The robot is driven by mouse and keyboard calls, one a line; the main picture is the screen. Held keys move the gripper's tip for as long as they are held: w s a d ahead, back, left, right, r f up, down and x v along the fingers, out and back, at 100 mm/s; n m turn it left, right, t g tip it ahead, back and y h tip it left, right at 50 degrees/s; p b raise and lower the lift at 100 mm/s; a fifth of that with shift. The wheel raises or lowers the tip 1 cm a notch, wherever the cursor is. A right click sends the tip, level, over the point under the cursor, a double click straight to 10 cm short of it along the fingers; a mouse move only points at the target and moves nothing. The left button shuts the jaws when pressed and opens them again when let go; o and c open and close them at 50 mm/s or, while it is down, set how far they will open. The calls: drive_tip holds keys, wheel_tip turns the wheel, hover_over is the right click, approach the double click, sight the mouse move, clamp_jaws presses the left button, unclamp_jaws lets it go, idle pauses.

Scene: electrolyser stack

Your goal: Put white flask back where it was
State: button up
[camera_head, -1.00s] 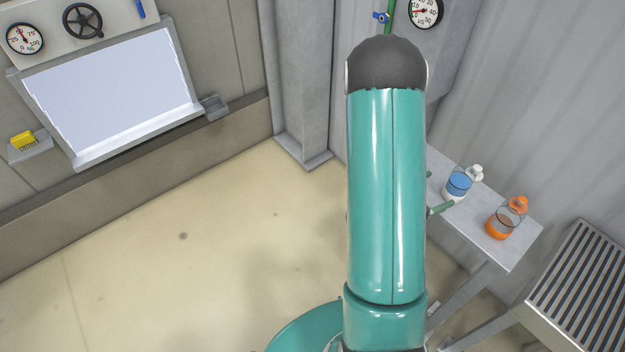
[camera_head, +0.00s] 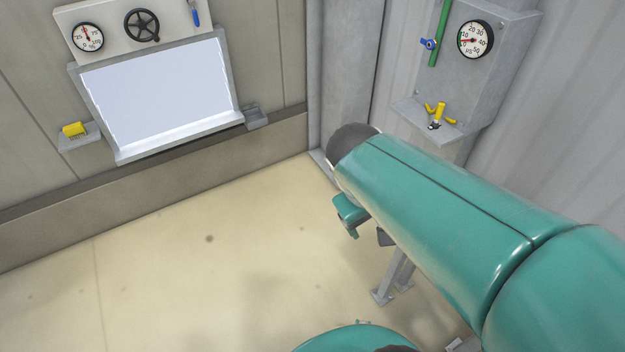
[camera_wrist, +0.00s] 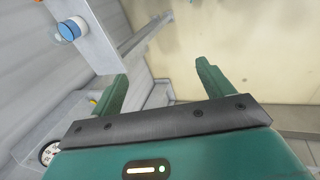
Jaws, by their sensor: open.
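The white flask (camera_wrist: 72,28), with a white part and a blue band, stands on a grey shelf (camera_wrist: 98,45) at the upper left of the wrist view. My gripper (camera_wrist: 162,72) is open, with nothing between its two green fingers. The flask is beyond the left finger and apart from it. In the head view, my arm hides the shelf top and the flasks. Part of my gripper shows below the arm's end there.
The floor in the middle is clear.

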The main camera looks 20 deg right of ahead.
drive_tip(key=a+r+t+y, duration=0.4)
drive_tip(key=a+r, duration=0.2)
drive_tip(key=a, duration=0.4)
drive_tip(key=shift+w+r+m+t, duration=0.3)
drive_tip(key=shift+w+m, duration=0.1)
drive_tip(key=shift+w, duration=0.05)
drive_tip(key=c, duration=1)
drive_tip(key=shift+o, duration=0.2)
drive_tip(key=shift+d, duration=0.2)
